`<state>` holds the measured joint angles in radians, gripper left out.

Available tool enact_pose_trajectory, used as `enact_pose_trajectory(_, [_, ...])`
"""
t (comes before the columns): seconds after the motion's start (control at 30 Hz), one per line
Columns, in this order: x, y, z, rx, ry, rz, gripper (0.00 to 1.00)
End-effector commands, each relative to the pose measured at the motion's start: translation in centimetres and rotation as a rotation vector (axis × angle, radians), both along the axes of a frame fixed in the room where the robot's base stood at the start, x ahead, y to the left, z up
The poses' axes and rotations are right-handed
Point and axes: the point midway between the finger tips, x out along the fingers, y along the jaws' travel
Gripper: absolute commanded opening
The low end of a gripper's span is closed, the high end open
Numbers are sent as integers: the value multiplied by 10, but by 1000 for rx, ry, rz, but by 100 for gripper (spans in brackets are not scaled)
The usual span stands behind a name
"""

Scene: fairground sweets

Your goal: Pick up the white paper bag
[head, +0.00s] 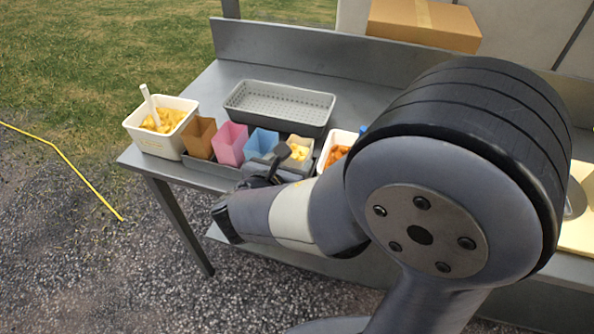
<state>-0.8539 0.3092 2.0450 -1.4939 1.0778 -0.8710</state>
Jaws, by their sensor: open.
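A row of small open paper bags stands in a grey holder (205,175) on the metal table. My gripper (268,165) is open in front of the blue and pale bags. Whether its fingers touch a bag cannot be told.
A white tub (135,127) of yellow sweets with a scoop stands at the left end. Another white tub (327,148) with orange sweets is partly behind my arm. A grey perforated tray (281,104) lies behind the bags. A cardboard box (424,22) stands at the back.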

Motion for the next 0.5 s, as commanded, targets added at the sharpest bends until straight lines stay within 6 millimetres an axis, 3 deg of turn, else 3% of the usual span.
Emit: enact_pose_trajectory(0.5, [44,-18,-22,1,1,-2,62])
